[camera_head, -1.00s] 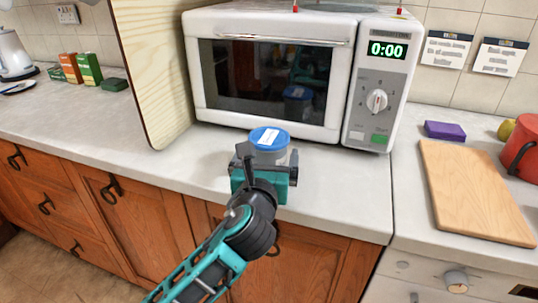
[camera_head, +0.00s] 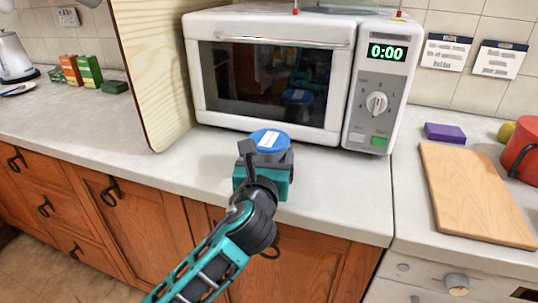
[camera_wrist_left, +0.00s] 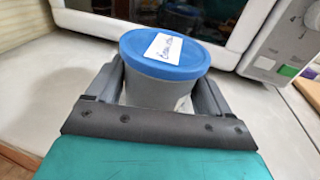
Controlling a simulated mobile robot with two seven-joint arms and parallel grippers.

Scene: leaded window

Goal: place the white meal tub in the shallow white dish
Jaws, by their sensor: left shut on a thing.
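The meal tub (camera_head: 270,141) is pale grey-white with a blue lid and a white label. It is upright at the counter's front, before the microwave door. My left gripper (camera_head: 266,160) is shut on the tub, one finger on each side. The tub also shows in the left wrist view (camera_wrist_left: 160,90), between the fingers. Its base is hidden by the gripper, so I cannot tell whether it touches the counter. My right gripper is not in view.
A closed white microwave (camera_head: 330,138) stands just behind the tub, with a wooden panel (camera_head: 150,75) at its left. A cutting board (camera_head: 475,195), purple block (camera_head: 445,132) and red pot (camera_head: 522,150) are at the right.

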